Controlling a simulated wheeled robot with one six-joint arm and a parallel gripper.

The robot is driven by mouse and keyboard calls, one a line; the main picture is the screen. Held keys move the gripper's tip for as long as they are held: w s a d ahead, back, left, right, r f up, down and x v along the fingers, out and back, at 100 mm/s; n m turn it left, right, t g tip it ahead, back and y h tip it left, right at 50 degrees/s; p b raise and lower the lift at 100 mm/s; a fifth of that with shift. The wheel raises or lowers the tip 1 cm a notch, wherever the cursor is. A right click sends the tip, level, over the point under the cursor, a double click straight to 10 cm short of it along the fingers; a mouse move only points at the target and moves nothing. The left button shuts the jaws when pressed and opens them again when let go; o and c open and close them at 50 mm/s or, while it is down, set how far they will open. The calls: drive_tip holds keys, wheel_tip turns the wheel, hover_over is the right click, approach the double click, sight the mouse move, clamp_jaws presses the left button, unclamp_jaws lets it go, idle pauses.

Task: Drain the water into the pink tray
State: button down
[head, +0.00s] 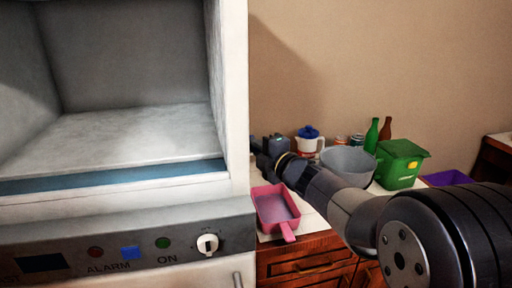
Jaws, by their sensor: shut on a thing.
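The pink tray (266,215) lies on the counter just right of the white appliance, its handle pointing to the front right. Its visible inside is pinkish grey, and I cannot tell whether it holds water. My gripper (258,152) is above and behind the tray, at the appliance's right edge. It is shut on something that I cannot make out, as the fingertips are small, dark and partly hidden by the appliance. A grey bowl (347,160) stands on the counter behind my arm, partly covered by it.
The white appliance (235,120) with an open compartment fills the left. A white jug with a blue lid (309,133), bottles (371,135), a green box (400,163) and a purple tray (447,178) crowd the counter. Wooden drawers (305,268) are below.

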drive_tip(key=shift+w+d+r+n+g+y+p, duration=0.15)
drive_tip(key=shift+d+n+g+y+p, duration=0.1)
drive_tip(key=shift+n+g+y+p, duration=0.35)
drive_tip(key=shift+d+n+g+y+p, duration=0.15)
drive_tip(key=shift+n+g+y+p, duration=0.15)
drive_tip(key=shift+g+y+p, duration=0.15)
drive_tip(key=c, duration=1.5)
unclamp_jaws()
drive_tip(key=b+v, duration=0.2)
drive_tip(key=v, duration=0.8)
drive_tip(key=shift+s+d+f, duration=0.2)
drive_tip(key=shift+s+d, duration=0.1)
